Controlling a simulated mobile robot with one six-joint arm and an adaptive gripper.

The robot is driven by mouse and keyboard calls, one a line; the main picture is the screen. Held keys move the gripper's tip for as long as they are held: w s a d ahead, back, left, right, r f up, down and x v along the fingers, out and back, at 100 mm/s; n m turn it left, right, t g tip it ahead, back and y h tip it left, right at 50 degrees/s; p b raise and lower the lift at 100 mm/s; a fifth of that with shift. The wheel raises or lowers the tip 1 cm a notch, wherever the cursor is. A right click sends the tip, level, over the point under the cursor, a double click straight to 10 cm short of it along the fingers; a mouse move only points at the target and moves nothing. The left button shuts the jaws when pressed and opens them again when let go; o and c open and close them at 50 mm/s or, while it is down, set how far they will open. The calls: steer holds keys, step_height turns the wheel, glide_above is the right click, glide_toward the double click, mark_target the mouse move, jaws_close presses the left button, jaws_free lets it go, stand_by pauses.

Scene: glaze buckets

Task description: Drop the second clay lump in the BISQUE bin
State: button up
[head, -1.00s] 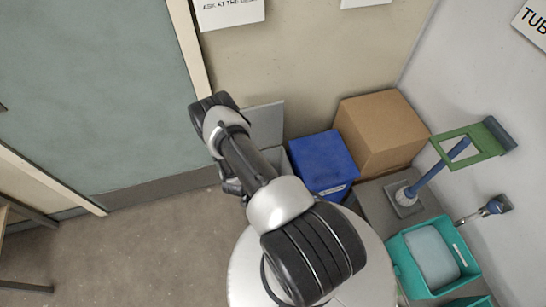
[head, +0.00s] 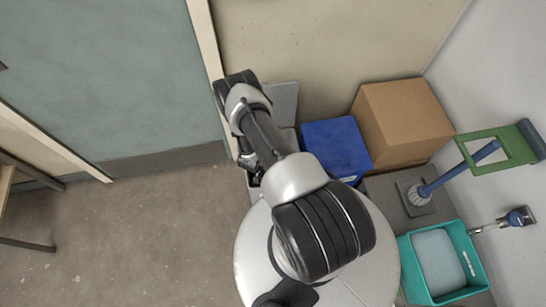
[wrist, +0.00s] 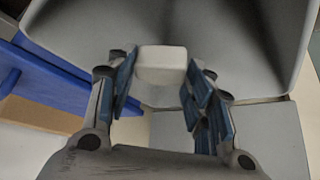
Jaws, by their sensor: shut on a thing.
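A pale, blocky clay lump (wrist: 162,66) sits between the fingertips of my gripper (wrist: 160,88) in the wrist view. My gripper is shut on it. Behind and around the lump lies the inside of a grey bin (wrist: 240,40); I cannot tell how far the lump is above its floor. In the head view my gripper (head: 250,165) is mostly hidden by my arm, and the lump cannot be seen. The grey bin (head: 284,102) shows partly behind my arm, with its lid raised against the wall. No BISQUE label is readable.
A blue bin (head: 335,147) stands right of the grey one, with a cardboard box (head: 403,122) beyond it. Open floor (head: 130,240) lies to the left.

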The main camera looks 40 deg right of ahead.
steer(key=o, duration=1.1)
steer(key=shift+o, duration=0.2)
steer(key=shift+r, duration=0.1)
steer(key=v, duration=1.2)
